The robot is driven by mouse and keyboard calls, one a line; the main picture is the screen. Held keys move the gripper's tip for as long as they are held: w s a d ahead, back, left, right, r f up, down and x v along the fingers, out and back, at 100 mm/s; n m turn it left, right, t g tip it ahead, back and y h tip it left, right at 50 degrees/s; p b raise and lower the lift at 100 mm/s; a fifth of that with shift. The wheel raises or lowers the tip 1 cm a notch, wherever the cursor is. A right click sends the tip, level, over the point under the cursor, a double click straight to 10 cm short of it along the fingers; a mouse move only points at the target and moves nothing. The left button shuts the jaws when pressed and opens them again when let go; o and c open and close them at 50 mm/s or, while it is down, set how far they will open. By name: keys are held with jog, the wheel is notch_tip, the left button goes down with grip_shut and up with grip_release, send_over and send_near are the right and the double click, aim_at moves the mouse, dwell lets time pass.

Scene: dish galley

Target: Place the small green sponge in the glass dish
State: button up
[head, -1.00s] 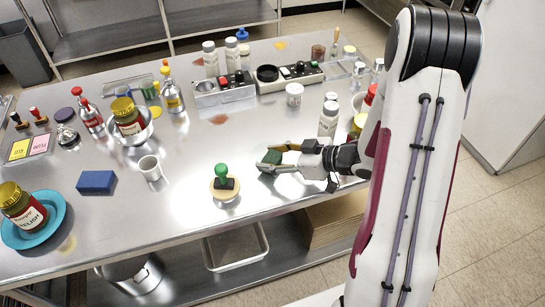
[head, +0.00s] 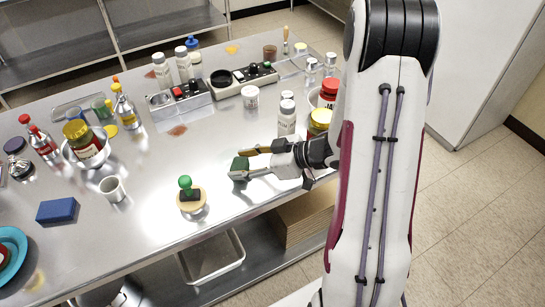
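The small green sponge (head: 239,168) sits at the fingertips of my gripper (head: 242,163), near the front edge of the steel table. One finger shows behind the sponge and one in front of it. The fingers stand apart, but I cannot tell whether both press on it. The sponge looks to be at or very near the tabletop. A clear, flat, rectangular piece (head: 72,112) at the back left may be the glass dish; the bowl and jar partly hide it. Another flat, clear-looking tray (head: 292,68) lies at the back right, and I cannot tell which is the dish.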

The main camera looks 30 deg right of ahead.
jog(key=shift+v, duration=4.75)
jog(key=shift+w+r, duration=0.1)
jog(key=shift+w, duration=0.15)
jog(key=w+d+r+m+t+h, duration=0.2)
jog(key=w+d+r+h, duration=0.4)
jog(key=r+h, duration=0.1)
notch_tip(320, 180, up, 8)
jog(key=s+m+h, duration=0.3)
jog(key=h, duration=0.2)
jog(key=s+a+m+g+y, duration=0.1)
jog(key=s+a+m+g, duration=0.1)
jog(key=s+a, duration=0.5)
jog(key=s+a+m+g+y, duration=0.2)
jog(key=s+a, duration=0.6)
jog(key=s, duration=0.6)
jog(key=shift+s+a+g, duration=0.3)
jog(key=shift+s+g, duration=0.05)
jog(key=shift+g, duration=0.05)
